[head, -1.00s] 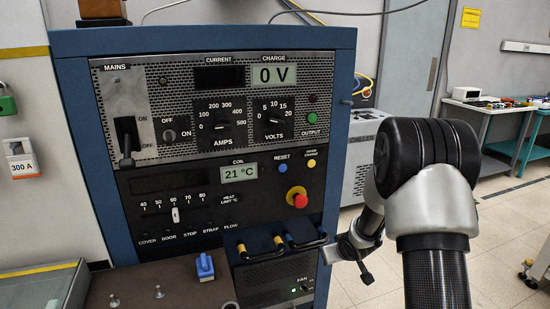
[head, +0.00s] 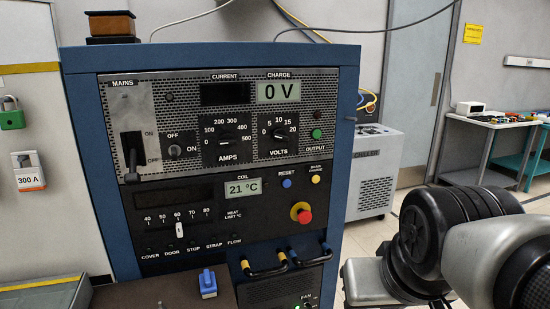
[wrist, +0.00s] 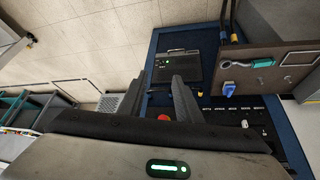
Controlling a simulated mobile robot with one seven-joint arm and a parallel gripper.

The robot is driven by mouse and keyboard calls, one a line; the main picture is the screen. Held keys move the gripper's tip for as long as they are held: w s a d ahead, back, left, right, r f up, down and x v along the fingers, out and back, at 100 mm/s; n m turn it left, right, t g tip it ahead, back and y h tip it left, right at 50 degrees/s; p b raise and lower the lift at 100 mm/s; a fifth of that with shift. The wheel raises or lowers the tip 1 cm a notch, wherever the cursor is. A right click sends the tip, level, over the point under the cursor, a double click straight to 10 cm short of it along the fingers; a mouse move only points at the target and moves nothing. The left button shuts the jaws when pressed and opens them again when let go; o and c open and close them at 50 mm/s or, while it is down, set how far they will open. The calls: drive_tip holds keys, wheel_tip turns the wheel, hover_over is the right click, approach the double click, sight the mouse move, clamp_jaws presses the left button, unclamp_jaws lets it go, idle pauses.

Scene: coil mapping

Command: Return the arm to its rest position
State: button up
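My arm (head: 440,235) is bent at the lower right of the head view, right of the blue power cabinet (head: 350,130). My gripper (wrist: 157,84) shows in the wrist view with its two dark fingers apart and nothing visible between them. The fingers do not show in the head view. The cabinet's charge display (head: 279,92) reads 0 V and the coil display (head: 243,189) reads 21 °C. The mains lever (head: 132,155) points down at OFF.
A red stop button (head: 301,212) and looped cables (head: 264,268) sit on the cabinet front. A grey chiller (head: 375,175) stands behind my arm. A bench (head: 490,122) stands at the back right. Open floor (head: 356,239) shows between cabinet and arm.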

wheel_tip(320, 180, up, 19)
drive_tip(key=s+p, duration=0.1)
drive_tip(key=p, duration=1.7)
drive_tip(key=shift+s+a+f+p, duration=0.15)
drive_tip(key=shift+s+a+p, duration=0.15)
drive_tip(key=shift+p, duration=0.05)
